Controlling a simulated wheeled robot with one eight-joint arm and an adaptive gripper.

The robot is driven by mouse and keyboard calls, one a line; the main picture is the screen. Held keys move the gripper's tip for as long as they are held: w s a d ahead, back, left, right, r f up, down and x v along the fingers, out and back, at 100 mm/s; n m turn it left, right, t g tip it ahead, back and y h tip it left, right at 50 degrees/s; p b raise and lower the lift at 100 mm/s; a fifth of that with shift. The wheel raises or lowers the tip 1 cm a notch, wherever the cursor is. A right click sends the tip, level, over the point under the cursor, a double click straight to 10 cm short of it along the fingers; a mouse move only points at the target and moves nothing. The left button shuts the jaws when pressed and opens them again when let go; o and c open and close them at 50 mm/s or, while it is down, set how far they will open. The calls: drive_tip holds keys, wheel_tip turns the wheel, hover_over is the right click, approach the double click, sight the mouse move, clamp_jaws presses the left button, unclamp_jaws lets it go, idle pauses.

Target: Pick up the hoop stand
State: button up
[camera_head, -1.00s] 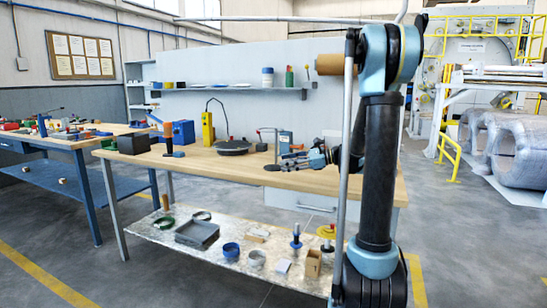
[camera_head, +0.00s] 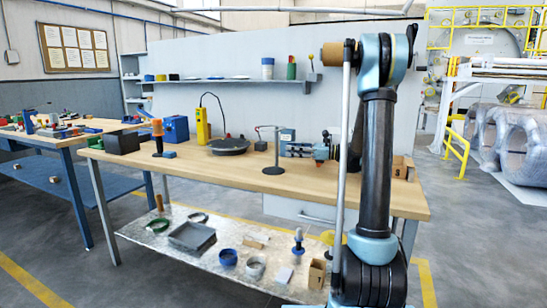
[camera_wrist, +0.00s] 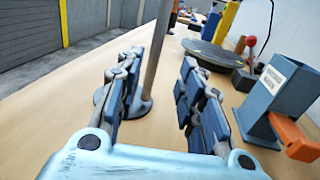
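The hoop stand (camera_head: 276,150) is upright on the wooden table, with a thin grey rod, a hoop at its top and a round dark base. In the wrist view its rod (camera_wrist: 154,58) rises between the two fingers, closer to the left one, a little beyond the fingertips. The base is partly hidden by the left finger, and the hoop is out of that view. My gripper (camera_head: 290,150) is level, just right of the rod in the head view. In the wrist view my gripper (camera_wrist: 160,85) is open, with nothing held between its fingers.
A blue-grey labelled box with an orange handle (camera_wrist: 282,95) stands beside the right finger. A round dark plate (camera_head: 229,146), a yellow device (camera_head: 203,126) and an orange-handled tool (camera_head: 157,135) are farther left. Bare tabletop lies in front of the stand.

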drive_tip(key=a, duration=0.7)
drive_tip(key=shift+w+a+f, duration=0.25)
drive_tip(key=shift+w+a, duration=0.05)
drive_tip(key=shift+c, duration=0.5)
drive_tip(key=shift+d, duration=0.1)
clamp_jaws()
